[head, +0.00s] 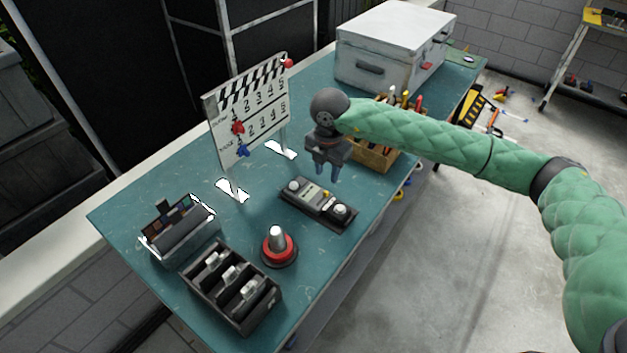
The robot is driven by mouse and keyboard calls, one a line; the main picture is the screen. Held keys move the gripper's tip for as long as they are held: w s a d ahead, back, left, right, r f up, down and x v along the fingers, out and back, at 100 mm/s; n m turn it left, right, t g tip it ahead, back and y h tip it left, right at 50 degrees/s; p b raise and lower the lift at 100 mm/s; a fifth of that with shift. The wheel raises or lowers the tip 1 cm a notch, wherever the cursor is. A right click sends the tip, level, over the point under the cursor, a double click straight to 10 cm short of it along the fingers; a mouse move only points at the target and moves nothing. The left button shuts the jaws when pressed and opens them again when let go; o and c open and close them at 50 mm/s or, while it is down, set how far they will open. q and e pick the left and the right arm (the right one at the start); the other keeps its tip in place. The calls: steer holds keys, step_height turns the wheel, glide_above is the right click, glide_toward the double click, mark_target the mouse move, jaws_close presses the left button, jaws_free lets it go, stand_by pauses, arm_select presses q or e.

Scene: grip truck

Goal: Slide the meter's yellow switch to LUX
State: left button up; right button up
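The meter (312,198) lies flat in a dark tray on the teal table. It has a pale body with a light round dome at its left end and another round part at its right end. A small yellow spot, perhaps the switch, shows on its face; its setting and the LUX label are too small to read. My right gripper (327,177) points down just above the meter's far edge, its two fingers apart with nothing between them. I cannot tell whether the fingertips touch the meter. My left gripper is out of view.
A clapperboard (250,110) stands behind the meter. A wooden tool box (372,158) and a white case (385,67) stand at the far end.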

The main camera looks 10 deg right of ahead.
mark_target(325, 192)
step_height(325, 192, down, 7)
steer(key=shift+a+r+b, duration=0.15)
steer(key=shift+b, duration=0.75)
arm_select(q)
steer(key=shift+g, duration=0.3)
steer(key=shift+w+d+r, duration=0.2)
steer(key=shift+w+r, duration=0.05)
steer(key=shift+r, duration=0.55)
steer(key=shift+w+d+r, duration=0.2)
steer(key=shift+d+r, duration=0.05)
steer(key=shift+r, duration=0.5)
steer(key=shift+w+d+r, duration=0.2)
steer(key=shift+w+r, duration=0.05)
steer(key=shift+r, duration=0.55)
arm_select(e)
steer(key=shift+f, duration=0.5)
jaws_close()
